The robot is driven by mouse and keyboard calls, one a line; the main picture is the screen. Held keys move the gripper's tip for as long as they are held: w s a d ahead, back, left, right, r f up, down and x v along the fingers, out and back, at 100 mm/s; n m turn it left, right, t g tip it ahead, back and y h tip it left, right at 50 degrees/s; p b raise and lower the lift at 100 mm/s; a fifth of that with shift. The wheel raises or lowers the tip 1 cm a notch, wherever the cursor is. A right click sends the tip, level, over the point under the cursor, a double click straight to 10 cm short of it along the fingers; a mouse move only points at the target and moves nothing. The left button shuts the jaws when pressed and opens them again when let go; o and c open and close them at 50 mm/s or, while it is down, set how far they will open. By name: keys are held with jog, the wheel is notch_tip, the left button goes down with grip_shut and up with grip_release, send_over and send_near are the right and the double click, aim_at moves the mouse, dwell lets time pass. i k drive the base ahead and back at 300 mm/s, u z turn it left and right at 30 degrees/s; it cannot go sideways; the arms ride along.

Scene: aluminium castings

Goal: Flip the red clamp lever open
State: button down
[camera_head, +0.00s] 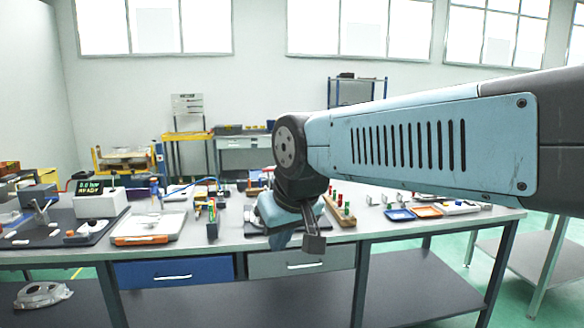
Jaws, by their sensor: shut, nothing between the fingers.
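My gripper (314,243) hangs in front of the workbench (395,226), pointing down near its front edge, at the centre of the view. Its dark fingers are shut with nothing between them. I cannot make out the red clamp lever for certain; my wrist and forearm hide part of the bench behind them. Small red parts show just right of my wrist, by a wooden block with red and green pegs (340,211).
A white display box (98,203) is farther left. Blue (399,214) and orange (428,211) trays lie right. A casting (42,295) is on the lower shelf.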

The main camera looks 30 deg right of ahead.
aim_at(268, 170)
jog(key=z, duration=0.85)
jog(key=i, duration=1.75)
jog(key=u, duration=0.15)
